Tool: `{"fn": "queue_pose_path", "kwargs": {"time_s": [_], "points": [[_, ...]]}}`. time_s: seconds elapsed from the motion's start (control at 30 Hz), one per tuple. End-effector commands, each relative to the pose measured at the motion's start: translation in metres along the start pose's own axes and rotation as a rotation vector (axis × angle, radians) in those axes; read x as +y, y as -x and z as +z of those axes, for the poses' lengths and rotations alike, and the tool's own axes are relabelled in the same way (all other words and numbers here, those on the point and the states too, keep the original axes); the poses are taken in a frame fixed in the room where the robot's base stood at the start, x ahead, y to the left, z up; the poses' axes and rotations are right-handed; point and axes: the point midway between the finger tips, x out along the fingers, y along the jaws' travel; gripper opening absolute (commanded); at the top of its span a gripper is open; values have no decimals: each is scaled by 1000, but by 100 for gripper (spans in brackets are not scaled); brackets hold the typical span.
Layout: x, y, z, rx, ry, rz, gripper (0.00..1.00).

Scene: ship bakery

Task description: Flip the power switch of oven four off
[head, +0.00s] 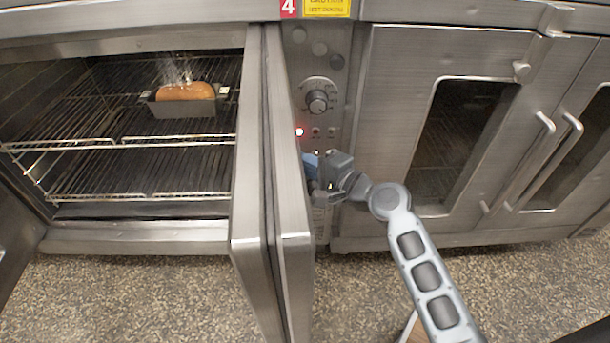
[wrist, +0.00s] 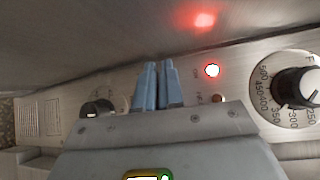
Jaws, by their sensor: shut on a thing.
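Oven four's control panel (head: 322,75) runs down beside the open oven, under a red "4" label (head: 289,8). A temperature dial (head: 317,101) sits above a lit red lamp (head: 299,132). My gripper (head: 311,166) is at the panel just below the lamps. In the wrist view, its blue fingers (wrist: 157,88) point at the panel, close together, left of the glowing lamp (wrist: 212,70). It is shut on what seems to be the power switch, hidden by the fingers. The switch's position cannot be seen.
The open oven's steel doors (head: 290,180) stand out close to the left of my gripper. Inside the oven, a steaming loaf (head: 186,91) sits in a pan on a wire rack (head: 120,180). Closed oven doors (head: 400,75) are to the right. A lower knob (wrist: 97,108) shows in the wrist view.

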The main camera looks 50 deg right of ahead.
Motion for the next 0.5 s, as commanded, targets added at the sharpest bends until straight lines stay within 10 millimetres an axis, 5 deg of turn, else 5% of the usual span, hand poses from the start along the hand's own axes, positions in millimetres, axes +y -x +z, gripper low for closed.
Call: {"fn": "queue_pose_path", "kwargs": {"time_s": [0.03, 0.5], "points": [[14, -2, 0, -4, 23, -23, 0], [19, -3, -1, -3, 238, -242, 0]]}}
